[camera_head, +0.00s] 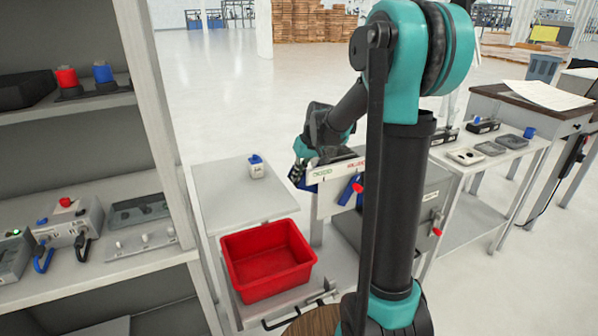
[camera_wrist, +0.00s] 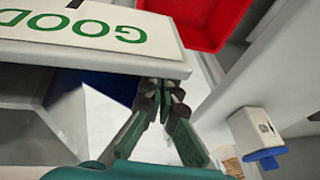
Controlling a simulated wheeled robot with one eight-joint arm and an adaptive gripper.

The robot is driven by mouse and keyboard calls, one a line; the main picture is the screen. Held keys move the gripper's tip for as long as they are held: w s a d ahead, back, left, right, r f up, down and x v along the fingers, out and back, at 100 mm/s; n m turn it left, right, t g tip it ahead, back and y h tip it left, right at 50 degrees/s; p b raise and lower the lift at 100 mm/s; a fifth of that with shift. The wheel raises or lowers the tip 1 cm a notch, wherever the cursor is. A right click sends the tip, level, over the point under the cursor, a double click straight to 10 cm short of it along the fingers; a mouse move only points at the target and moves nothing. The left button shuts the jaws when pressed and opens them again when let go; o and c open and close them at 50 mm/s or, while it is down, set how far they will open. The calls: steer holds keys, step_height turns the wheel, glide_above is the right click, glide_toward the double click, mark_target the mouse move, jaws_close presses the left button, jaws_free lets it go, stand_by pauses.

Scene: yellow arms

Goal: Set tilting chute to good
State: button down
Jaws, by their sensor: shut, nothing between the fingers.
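A white sign plate (camera_head: 326,174) with green lettering on its left and red lettering on its right stands at the middle station. In the wrist view, the plate (camera_wrist: 130,58) shows "GOOD" in green, upside down. Which way the chute tilts cannot be told. My gripper (camera_wrist: 166,86) is shut and empty, its fingertips close to the plate's edge at the GOOD end; contact is unclear.
A red bin (camera_head: 267,262) stands below and in front of the plate. A shelf (camera_head: 105,187) with devices is at far left; another table (camera_head: 471,150) is at right.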

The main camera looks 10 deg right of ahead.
steer(key=shift+h, duration=0.7)
steer(key=a+f, duration=0.2)
steer(key=s+a+f, duration=0.1)
steer(key=f, duration=0.1)
steer(key=shift+f, duration=0.1)
steer(key=v, duration=1.3)
steer(key=shift+w+a+r, duration=0.15)
steer(key=shift+a+r, duration=0.05)
steer(key=shift+r, duration=0.3)
